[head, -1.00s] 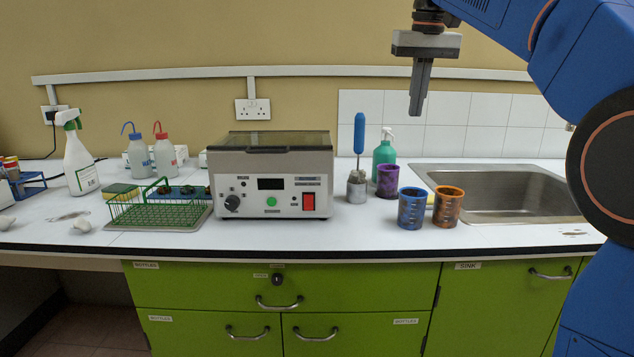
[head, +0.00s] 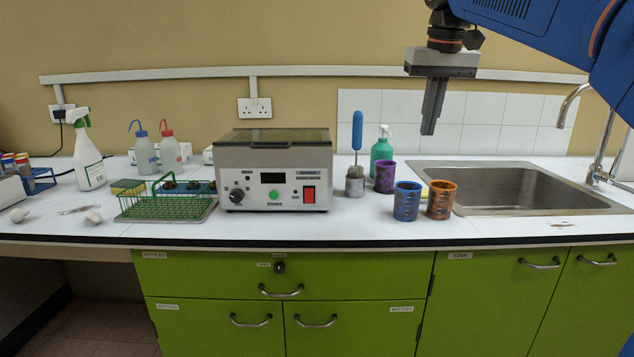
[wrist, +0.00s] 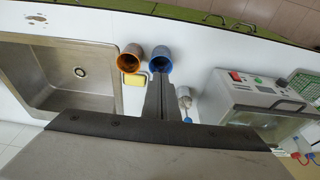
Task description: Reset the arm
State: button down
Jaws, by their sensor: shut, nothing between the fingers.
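My gripper (head: 429,130) hangs from my blue arm at the upper right of the head view, pointing down. Its dark fingers are together and hold nothing. It is in the air in front of the tiled wall, above the level of the counter cups. In the wrist view my gripper (wrist: 161,78) also shows its fingers closed, with the blue cup (wrist: 160,62) just beyond the tips in the picture.
A centrifuge-like machine (head: 272,170) stands mid-counter. Blue (head: 407,203), orange (head: 441,201) and purple (head: 385,177) cups stand left of the sink (head: 500,188). A tap (head: 592,150) rises at the right. A green rack (head: 165,203) is at left.

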jog(key=s+d+f+t, duration=0.1)
jog(key=s+d+f, duration=0.1)
jog(key=s+f, duration=1.2)
jog(key=s+d+f+t, duration=0.1)
jog(key=s+d+f, duration=0.2)
jog(key=s+f, duration=1.2)
notch_tip(320, 180, down, 8)
jog(key=shift+d+f, duration=0.1)
jog(key=shift+d, duration=0.1)
